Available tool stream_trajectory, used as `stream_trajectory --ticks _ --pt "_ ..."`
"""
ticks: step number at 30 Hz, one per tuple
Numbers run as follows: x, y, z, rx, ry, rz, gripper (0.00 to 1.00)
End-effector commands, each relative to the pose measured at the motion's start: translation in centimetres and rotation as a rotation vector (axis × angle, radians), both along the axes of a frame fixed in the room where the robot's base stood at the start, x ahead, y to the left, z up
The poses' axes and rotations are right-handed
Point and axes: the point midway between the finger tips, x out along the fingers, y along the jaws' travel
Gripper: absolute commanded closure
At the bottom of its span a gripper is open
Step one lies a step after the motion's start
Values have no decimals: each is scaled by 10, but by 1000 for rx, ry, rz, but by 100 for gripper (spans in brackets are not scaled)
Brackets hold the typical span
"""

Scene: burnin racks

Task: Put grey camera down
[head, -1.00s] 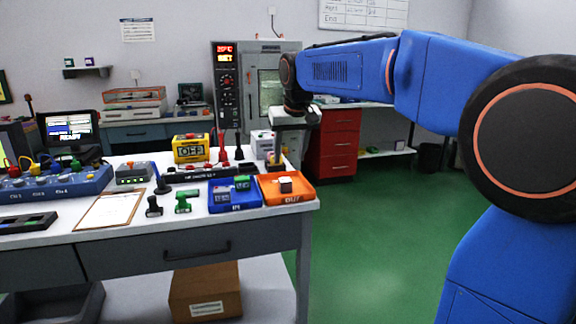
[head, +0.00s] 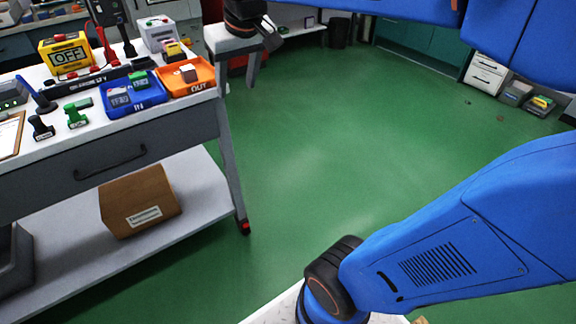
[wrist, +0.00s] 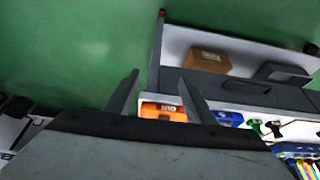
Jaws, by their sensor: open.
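My gripper (head: 262,50) is open, with nothing visible between its fingers, by the right end of the workbench. Its two fingers also show apart in the wrist view (wrist: 158,82). A small grey item (head: 118,97) lies in the blue IN tray (head: 135,108); it may be the grey camera, but it is too small to tell. A green item (head: 140,80) lies beside it. The orange OUT tray (head: 205,88) holds a small brown and pale block (head: 188,72). In the wrist view the orange tray (wrist: 160,113) shows beyond the fingers, partly hidden.
The workbench (head: 190,128) also carries a yellow OFF box (head: 65,56), a black power strip (head: 98,80), and black (head: 40,128) and green (head: 77,113) handheld tools. A cardboard box (head: 140,200) sits on its lower shelf. The green floor right of the bench is clear.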

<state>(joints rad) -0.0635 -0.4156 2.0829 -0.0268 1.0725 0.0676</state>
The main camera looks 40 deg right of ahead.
Motion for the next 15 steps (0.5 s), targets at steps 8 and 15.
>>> stream_trajectory --ticks 8,15 --pt "-103 -14 -73 1 -7 -2 51" --pt "-162 -18 -129 -1 -11 -2 51"
